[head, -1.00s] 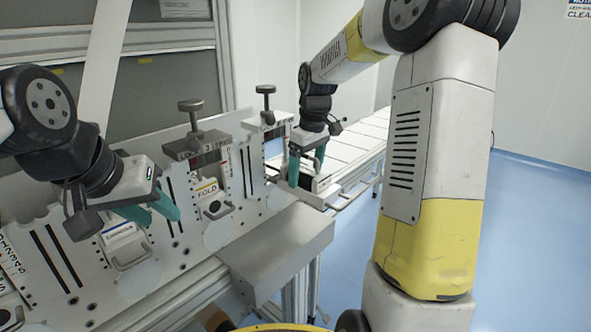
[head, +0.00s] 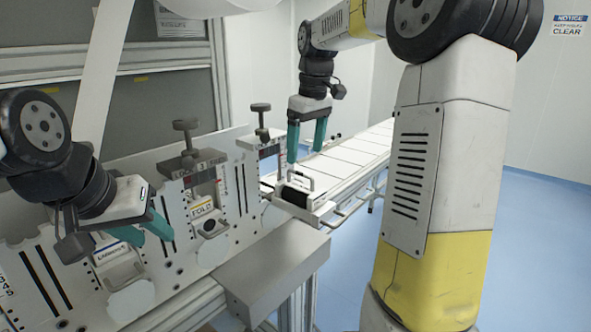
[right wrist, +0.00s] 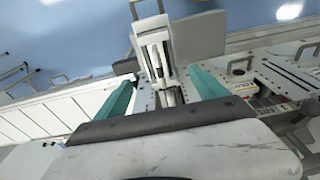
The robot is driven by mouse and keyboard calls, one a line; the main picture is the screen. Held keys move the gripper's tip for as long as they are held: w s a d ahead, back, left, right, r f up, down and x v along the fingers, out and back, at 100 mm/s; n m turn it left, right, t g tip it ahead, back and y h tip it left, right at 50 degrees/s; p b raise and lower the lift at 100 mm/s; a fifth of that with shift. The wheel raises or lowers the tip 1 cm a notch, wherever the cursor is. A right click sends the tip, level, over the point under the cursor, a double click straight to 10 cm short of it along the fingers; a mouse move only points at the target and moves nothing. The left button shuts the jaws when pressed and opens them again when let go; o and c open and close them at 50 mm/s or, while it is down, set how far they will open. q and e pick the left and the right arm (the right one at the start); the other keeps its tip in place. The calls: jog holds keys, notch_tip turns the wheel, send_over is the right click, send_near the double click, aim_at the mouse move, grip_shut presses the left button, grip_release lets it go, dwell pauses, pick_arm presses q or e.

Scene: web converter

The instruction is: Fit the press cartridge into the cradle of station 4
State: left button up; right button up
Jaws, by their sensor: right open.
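The press cartridge (head: 296,193), a dark and white block with a pale handle, lies at the foot of station 4 (head: 262,150) in the head view, its front end sticking out. I cannot tell how deep it sits in the cradle. In the right wrist view, the white cartridge (right wrist: 156,50) points away beyond my fingers. My right gripper (head: 306,148) is open and empty above the cartridge, clear of its handle. Its two teal fingers also show in the right wrist view (right wrist: 160,92). My left gripper (head: 142,232) hangs at the left with its fingers apart, above the laminate cartridge.
Station 3, left of station 4, holds a cartridge labelled FOLD (head: 205,215). The laminate cartridge (head: 118,262) sits further left. A grey box (head: 275,275) juts out below the panel. A white conveyor (head: 350,160) runs behind station 4. Blue floor lies open at the right.

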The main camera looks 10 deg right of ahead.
jog(key=s+a+f+m+t, duration=0.1)
jog(key=s+m, duration=0.1)
jog(key=s, duration=0.5)
jog(key=s+a+f+m+t+y, duration=0.1)
jog(key=s+m+t, duration=0.1)
jog(key=s, duration=0.6)
jog(key=s+a+f+m+t, duration=0.1)
jog(key=s+f+m+t, duration=0.1)
jog(key=s, duration=0.5)
jog(key=shift+s+m, duration=0.4)
jog(key=shift+f, duration=0.1)
